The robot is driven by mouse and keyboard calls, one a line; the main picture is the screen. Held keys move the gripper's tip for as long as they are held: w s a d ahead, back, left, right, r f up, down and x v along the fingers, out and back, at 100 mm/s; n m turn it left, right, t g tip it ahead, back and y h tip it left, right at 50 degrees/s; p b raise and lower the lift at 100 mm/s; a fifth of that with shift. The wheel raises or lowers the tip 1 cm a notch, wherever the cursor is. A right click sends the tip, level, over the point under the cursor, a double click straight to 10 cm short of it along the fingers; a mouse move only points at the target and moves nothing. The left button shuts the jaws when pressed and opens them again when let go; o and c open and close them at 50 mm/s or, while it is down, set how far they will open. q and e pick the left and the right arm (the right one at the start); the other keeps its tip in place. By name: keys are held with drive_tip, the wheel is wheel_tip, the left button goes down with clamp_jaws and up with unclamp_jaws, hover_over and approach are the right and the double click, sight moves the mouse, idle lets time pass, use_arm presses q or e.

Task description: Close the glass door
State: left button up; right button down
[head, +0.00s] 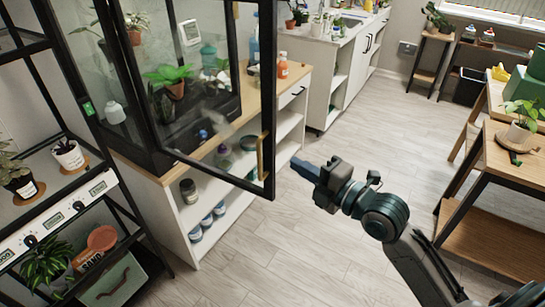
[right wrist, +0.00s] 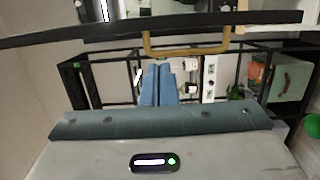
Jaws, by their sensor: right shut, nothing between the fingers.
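The black-framed glass door (head: 269,100) of the plant cabinet stands swung open, out over the floor in front of the cabinet (head: 160,150). Its brass handle (head: 261,156) is near the lower free corner. In the right wrist view the handle (right wrist: 186,50) shows beyond my fingers, below the dark door frame (right wrist: 90,31). My right gripper (head: 300,168) is shut and empty, to the right of the door's free edge. A gap shows between its fingertips and the door in the head view. Its blue fingers (right wrist: 158,84) lie together in the wrist view. My left gripper is out of view.
A white shelf unit with a wooden top (head: 287,80) stands beneath the cabinet. A black rack (head: 85,200) with potted plants is at the left. A wooden table (head: 505,160) stands at the right. The floor (head: 310,245) between is clear.

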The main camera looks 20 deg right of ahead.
sight(269, 147)
drive_tip(key=p+x, duration=0.1)
drive_tip(key=x, duration=0.3)
drive_tip(key=p+x, duration=0.2)
drive_tip(key=x, duration=0.3)
drive_tip(key=shift+w+d, duration=0.1)
drive_tip(key=shift+d, duration=0.15)
drive_tip(key=shift+w+a+p, duration=0.3)
drive_tip(key=shift+w+a, duration=0.05)
drive_tip(key=shift+w, duration=0.15)
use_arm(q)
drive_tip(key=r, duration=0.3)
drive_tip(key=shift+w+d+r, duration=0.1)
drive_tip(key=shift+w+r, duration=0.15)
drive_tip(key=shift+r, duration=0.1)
use_arm(e)
drive_tip(key=shift+f, duration=0.1)
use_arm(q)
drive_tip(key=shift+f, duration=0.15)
